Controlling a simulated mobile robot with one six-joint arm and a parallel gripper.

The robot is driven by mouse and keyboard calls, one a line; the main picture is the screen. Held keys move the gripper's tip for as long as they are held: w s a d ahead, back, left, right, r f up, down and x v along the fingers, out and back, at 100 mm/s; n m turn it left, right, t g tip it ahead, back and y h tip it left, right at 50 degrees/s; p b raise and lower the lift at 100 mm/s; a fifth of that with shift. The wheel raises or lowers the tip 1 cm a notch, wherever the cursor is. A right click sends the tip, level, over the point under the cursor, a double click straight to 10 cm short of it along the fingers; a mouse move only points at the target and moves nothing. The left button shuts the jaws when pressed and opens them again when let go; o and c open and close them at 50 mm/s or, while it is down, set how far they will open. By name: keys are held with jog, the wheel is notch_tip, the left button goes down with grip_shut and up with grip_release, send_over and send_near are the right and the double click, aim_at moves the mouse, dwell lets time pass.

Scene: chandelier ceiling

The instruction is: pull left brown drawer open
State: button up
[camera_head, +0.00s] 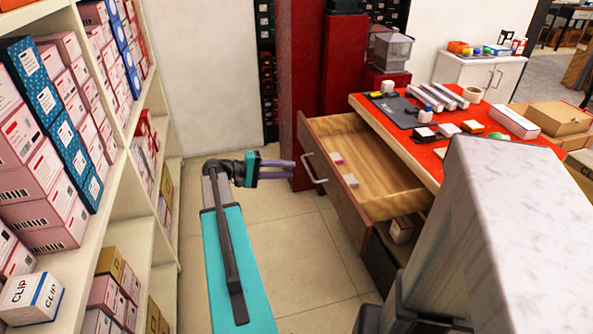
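The brown drawer (333,188) under the red-topped table is pulled well out to the left, and its light wooden inside shows. A few small pale blocks lie in it. Its silver bar handle (313,168) is on the dark brown front panel, facing my arm. My gripper (293,168) is just left of the handle, its fingers pointing right toward it. The two fingers look apart with a narrow gap, and nothing shows between them. The gripper seems clear of the handle, though exact depth is hard to tell.
The red tabletop (452,172) holds tools, small boxes and a dark mat. A lower compartment with a small box (401,229) shows beneath the drawer. Tall shelves with boxes (40,150) line the left. Tiled floor (300,240) is free between.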

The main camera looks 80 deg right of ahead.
jog(key=shift+v, duration=2.35)
jog(key=x, duration=1.2)
jog(key=shift+a+f, duration=0.1)
jog(key=shift+f, duration=0.05)
